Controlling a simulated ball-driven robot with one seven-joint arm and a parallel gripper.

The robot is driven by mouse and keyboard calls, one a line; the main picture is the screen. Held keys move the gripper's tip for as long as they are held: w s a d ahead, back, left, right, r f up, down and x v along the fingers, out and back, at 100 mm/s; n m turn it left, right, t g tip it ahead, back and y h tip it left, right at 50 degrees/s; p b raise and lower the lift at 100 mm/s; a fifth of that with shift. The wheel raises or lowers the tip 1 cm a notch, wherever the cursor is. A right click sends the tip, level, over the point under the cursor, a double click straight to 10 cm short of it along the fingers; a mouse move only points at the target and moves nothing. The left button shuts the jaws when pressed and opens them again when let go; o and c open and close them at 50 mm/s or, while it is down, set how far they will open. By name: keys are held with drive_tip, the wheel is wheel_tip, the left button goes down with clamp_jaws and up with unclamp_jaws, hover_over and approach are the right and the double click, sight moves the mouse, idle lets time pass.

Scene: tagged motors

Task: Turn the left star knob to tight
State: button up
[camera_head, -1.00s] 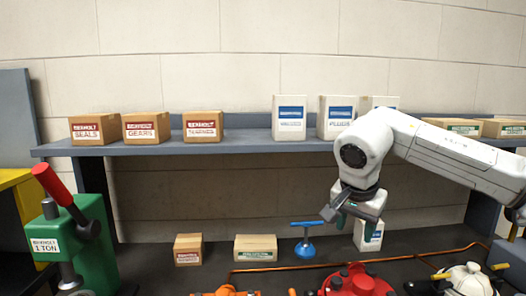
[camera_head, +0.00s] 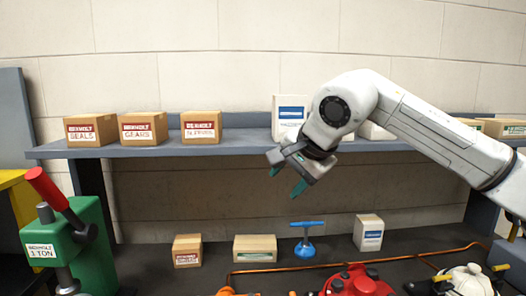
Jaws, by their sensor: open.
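No star knob can be made out with certainty. Along the bottom edge are a red motor (camera_head: 356,281) with small dark knobs on top, a white motor (camera_head: 467,279) with yellow handles, and an orange part (camera_head: 228,291), all cut off by the frame. Which of these carries the left star knob I cannot tell. My gripper (camera_head: 287,180) is open and empty, with green fingers pointing down and left. It hangs in front of the shelf edge, above the blue T-handled tool and well above the motors.
A grey shelf (camera_head: 240,147) with several boxes spans the back. A blue T-handled tool (camera_head: 305,246), cartons (camera_head: 255,248) and a white box (camera_head: 368,233) stand below. A green press (camera_head: 72,245) with a red handle is at left. An orange cable (camera_head: 400,261) crosses behind the motors.

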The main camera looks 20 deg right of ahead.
drive_tip(key=a+r, duration=0.1)
drive_tip(key=w+a+r+t+y, duration=0.1)
drive_tip(key=a+r, duration=0.1)
drive_tip(key=a+r+y, duration=0.1)
drive_tip(key=a+r, duration=0.1)
drive_tip(key=shift+w+r, duration=0.2)
drive_tip(key=shift+w, duration=0.05)
drive_tip(key=shift+d, duration=0.1)
